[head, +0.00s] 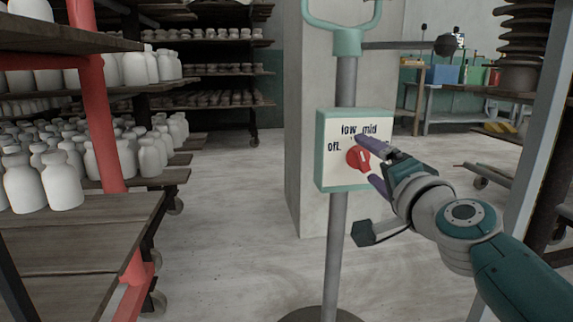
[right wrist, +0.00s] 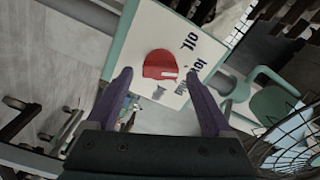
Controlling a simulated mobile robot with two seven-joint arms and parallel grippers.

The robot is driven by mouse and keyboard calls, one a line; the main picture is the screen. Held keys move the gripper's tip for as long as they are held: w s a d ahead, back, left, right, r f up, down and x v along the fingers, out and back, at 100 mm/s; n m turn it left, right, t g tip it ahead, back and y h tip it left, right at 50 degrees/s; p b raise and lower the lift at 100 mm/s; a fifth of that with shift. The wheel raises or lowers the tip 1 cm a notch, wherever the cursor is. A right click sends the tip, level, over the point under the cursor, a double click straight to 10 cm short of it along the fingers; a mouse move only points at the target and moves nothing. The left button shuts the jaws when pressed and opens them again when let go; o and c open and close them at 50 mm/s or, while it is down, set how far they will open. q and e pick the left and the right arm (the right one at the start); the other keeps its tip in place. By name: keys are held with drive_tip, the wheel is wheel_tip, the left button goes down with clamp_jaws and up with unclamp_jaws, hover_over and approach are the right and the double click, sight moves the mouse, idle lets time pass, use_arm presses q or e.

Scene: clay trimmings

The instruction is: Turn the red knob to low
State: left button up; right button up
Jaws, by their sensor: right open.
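The red knob (head: 354,160) is on the pale front of a green-edged control box (head: 320,150) on a grey post. The printed words off, low and mid run around its left and upper side. The knob's white mark seems to point up and right, toward mid. In the right wrist view the knob (right wrist: 158,63) shows ahead of the fingertips. My right gripper (head: 369,161) is open, one finger above and one below the knob's right side; whether they touch it I cannot tell. The fingers hide the panel's right part. My left gripper is not in view.
A shelf cart (head: 85,232) with white bottles stands at the left. A concrete pillar (head: 300,130) is behind the box. A grey upright (head: 535,130) stands at the right. The floor between cart and post is clear.

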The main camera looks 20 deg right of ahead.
drive_tip(key=p+v, duration=0.2)
drive_tip(key=v, duration=0.7)
drive_tip(key=s+a+r+n+g+y+p, duration=0.35)
drive_tip(key=a+r+n+p, duration=0.3)
drive_tip(key=r+p, duration=0.4)
drive_tip(key=s+a+r+n+g+y+p, duration=0.3)
drive_tip(key=a+r+n+p, duration=0.4)
drive_tip(key=p, duration=0.7)
drive_tip(key=s+d+r+n+g+h+p, duration=0.15)
drive_tip(key=s+r+g+p, duration=0.25)
drive_tip(key=s+r+p, duration=0.65)
drive_tip(key=s+r+n+g+h+p, duration=0.1)
drive_tip(key=s+r+n+g+p, duration=0.25)
drive_tip(key=s+r+p, duration=0.7)
drive_tip(key=w+r+p, duration=0.2)
drive_tip(key=r+p, duration=1.6)
drive_tip(key=p, duration=0.2)
drive_tip(key=w+r+p, duration=0.2)
drive_tip(key=r+p, duration=1.6)
drive_tip(key=p, duration=0.2)
drive_tip(key=shift+r, duration=0.2)
